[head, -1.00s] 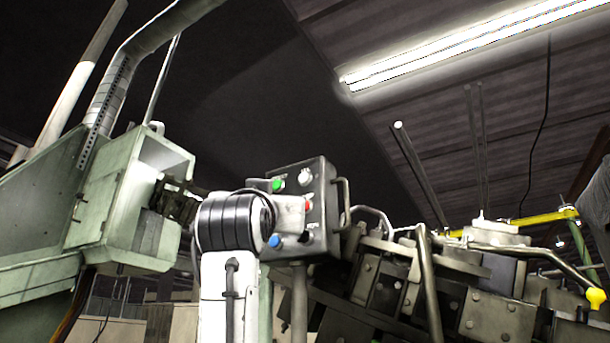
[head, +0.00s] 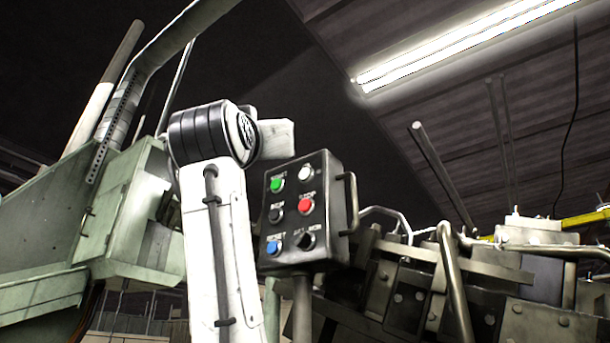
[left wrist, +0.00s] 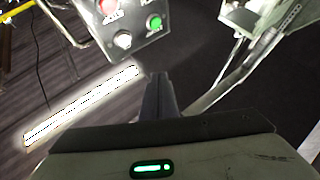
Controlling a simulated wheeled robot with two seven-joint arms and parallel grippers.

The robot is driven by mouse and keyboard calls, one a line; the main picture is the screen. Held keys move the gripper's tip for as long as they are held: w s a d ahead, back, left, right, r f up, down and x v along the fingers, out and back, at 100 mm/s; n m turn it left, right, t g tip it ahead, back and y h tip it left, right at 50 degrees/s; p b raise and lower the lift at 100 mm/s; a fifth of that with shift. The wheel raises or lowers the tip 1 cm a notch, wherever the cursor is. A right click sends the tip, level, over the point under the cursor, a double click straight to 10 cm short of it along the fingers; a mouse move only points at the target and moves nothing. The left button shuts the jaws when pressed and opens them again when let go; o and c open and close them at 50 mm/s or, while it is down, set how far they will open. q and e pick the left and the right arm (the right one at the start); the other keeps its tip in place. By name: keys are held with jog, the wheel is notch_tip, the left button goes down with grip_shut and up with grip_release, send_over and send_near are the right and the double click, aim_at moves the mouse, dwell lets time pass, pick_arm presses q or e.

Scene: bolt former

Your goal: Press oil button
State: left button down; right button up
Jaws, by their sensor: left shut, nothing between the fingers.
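A dark control box (head: 292,235) holds green (head: 277,184), white (head: 306,172), red (head: 305,205), black (head: 276,215) and blue (head: 273,247) buttons and a black selector (head: 306,241). The labels are too small to tell which is the oil button. My left arm rises left of the box; its gripper is hidden in the head view. In the left wrist view, my left gripper (left wrist: 157,76) is shut and empty, apart from the box (left wrist: 133,32). The green (left wrist: 154,22), white (left wrist: 122,39) and red (left wrist: 108,6) buttons lie above its fingertips there. My right gripper is not in view.
A pale green machine housing (head: 135,205) stands at the left. A bent handle (head: 350,202) juts from the box's right side. Metal blocks and bars (head: 450,290) fill the lower right. Open space lies above the box, below a ceiling lamp (head: 465,45).

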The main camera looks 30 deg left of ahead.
aim_at(306, 175)
pick_arm(q)
jog(key=w+p, duration=0.2)
jog(key=w, duration=0.6)
jog(key=shift+w+d, duration=0.35)
dwell(0.8)
jog(key=shift+w, duration=0.1)
dwell(0.9)
jog(key=shift+w, duration=0.35)
